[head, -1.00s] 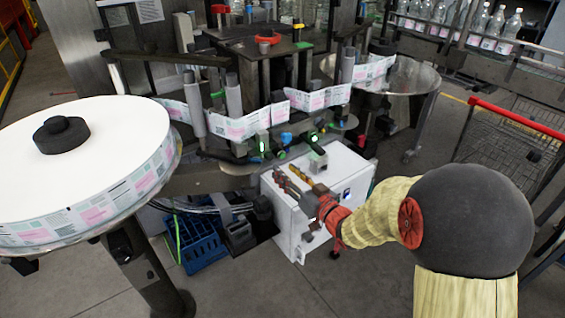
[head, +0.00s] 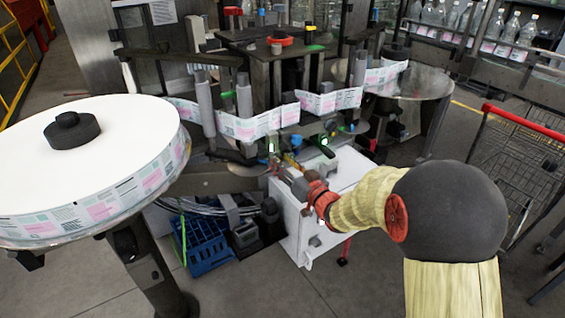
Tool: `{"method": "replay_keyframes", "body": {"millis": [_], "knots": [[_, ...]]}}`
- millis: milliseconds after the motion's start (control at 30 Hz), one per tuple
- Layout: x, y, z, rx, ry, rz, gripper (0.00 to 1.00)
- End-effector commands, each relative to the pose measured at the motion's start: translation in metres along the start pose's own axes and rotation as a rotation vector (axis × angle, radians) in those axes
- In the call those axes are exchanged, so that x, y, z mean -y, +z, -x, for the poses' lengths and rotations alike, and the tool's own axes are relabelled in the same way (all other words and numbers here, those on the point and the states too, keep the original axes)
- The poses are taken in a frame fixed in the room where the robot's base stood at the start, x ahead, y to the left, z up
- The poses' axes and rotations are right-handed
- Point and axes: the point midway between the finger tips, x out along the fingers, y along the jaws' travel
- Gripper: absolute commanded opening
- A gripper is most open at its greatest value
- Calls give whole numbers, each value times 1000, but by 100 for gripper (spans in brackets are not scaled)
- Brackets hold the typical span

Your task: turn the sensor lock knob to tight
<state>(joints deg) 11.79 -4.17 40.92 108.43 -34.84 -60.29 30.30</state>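The labeller (head: 262,92) stands in the middle of the head view with the label web (head: 252,124) running across its rollers. A small blue knob (head: 296,140) shows low on its front, beside a dark sensor block with a green light (head: 323,141). I cannot tell for sure which part is the sensor lock knob, nor its setting. My gripper (head: 277,166) is just in front of and below the blue knob, over the left end of the white cabinet. Its fingertips are small and blend with the parts behind them. I cannot tell whether they are apart or touch anything.
A large white label reel (head: 90,150) fills the left side. The white cabinet (head: 335,200) stands below the sensors, with a blue crate (head: 203,243) on the floor to its left. A red-handled cart (head: 520,150) is at right. Floor between cabinet and cart is clear.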

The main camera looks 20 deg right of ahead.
Motion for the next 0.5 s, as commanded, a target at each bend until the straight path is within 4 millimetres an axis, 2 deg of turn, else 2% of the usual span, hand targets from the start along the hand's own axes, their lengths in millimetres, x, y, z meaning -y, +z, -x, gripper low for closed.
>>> {"method": "replay_keyframes", "body": {"millis": [500], "knots": [[0,0,0,0,0,0,4]]}}
